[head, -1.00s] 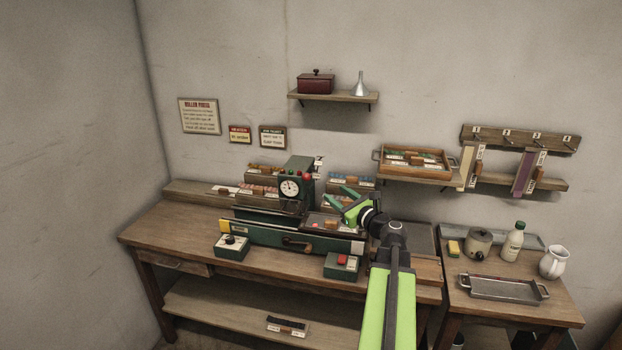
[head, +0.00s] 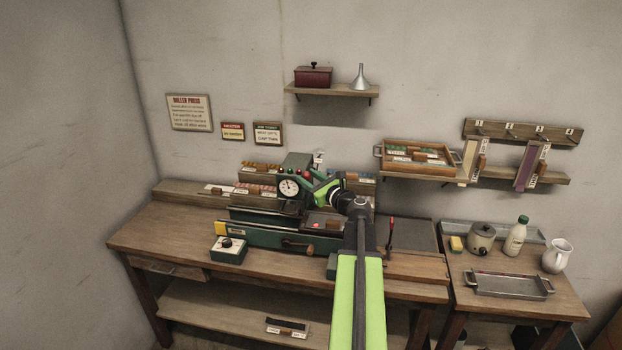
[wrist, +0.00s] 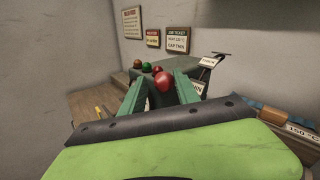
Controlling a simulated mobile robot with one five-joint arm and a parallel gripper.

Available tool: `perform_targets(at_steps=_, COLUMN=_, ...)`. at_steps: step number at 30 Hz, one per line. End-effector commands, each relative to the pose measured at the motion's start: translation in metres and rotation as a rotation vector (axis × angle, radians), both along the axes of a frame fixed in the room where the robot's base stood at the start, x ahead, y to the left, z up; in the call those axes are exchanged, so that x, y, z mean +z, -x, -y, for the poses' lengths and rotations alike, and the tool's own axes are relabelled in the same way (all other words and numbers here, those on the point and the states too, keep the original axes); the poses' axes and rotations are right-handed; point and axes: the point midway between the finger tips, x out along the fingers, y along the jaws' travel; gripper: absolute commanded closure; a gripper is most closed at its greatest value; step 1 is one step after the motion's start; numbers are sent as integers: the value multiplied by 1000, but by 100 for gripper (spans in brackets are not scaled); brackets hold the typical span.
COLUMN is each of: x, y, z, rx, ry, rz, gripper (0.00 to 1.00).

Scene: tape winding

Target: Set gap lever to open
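The roller press (head: 270,232), a green machine with a round dial (head: 289,187), stands on the wooden bench. In the wrist view a red ball knob (wrist: 163,84), which looks like the gap lever's, shows between my fingers. A white tag ending in "IN" is partly hidden behind the right finger. My gripper (wrist: 160,76) is open, its two green fingers on either side of the knob with gaps showing. In the head view my gripper (head: 315,183) is at the machine's upper right, just right of the dial. The lever's shaft is hidden.
A thin red-topped rod (head: 391,228) stands right of my arm. A control box (head: 229,249) sits at the bench front. A wooden tray (head: 417,158) and hooks are on the right wall. A side table holds a pot, bottle, jug and metal tray (head: 500,285).

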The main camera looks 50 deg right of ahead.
Motion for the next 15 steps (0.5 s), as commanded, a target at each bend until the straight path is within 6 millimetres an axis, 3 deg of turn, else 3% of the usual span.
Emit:
perform_targets(at_steps=1, x=0, y=2, z=2, rx=-2, ry=0, rz=-1, gripper=72)
perform_targets(at_steps=7, x=0, y=4, z=5, rx=-6, ry=0, rz=-1, gripper=98)
perform_targets(at_steps=15, x=0, y=6, z=7, rx=-8, ry=0, rz=-1, gripper=100)
